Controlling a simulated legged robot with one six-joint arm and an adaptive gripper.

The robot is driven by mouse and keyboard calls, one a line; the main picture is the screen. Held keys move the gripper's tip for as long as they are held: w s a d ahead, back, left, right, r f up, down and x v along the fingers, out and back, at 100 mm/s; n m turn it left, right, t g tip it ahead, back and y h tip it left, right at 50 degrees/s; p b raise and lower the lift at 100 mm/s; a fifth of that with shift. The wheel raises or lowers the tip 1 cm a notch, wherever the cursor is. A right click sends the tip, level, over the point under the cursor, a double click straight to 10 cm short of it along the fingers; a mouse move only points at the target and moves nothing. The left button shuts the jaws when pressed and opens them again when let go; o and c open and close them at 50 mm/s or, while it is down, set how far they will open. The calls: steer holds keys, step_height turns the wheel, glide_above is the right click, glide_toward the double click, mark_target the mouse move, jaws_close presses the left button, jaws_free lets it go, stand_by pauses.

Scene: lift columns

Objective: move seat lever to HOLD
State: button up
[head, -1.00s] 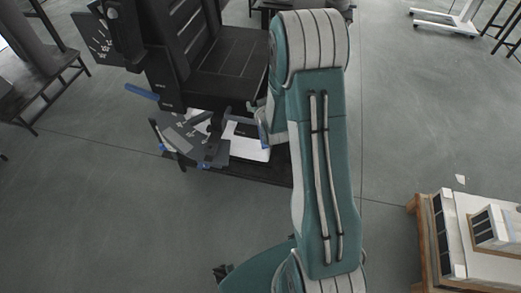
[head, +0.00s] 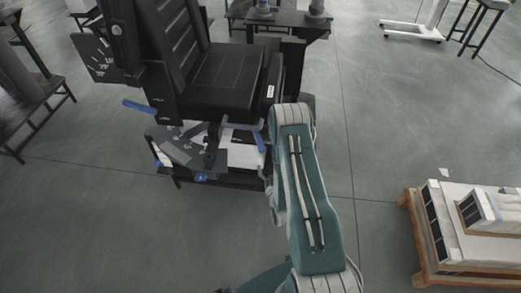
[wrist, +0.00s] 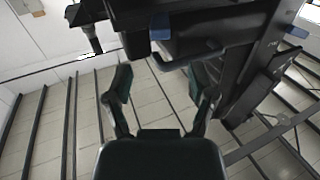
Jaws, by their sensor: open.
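The black seat (head: 222,80) stands at upper left of centre in the head view. A blue-ended lever (head: 139,106) sticks out left from its side, and another blue handle (head: 258,140) hangs below its front. A grey fan-shaped plate (head: 180,148) with small markings lies below the seat; its words are too small to read. In the wrist view, my gripper (wrist: 160,80) is open and empty, with its fingers apart. A blue part (wrist: 160,27) of the dark seat structure is ahead of them, clear of both fingers. In the head view I cannot make out my gripper.
A marked dark panel (head: 97,58) stands left of the seat back. A blue knob (head: 201,178) sits low under the seat. A pallet with white boxes (head: 465,225) is at right. A dark table (head: 285,22) stands behind. The floor between seat and pallet is open.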

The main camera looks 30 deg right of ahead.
mark_target(262, 152)
steer(key=x, duration=0.9)
steer(key=shift+w+a, duration=0.2)
steer(key=shift+w, duration=0.05)
steer(key=shift+w+d, duration=0.2)
steer(key=shift+d, duration=0.15)
steer(key=shift+a, duration=0.15)
jaws_close()
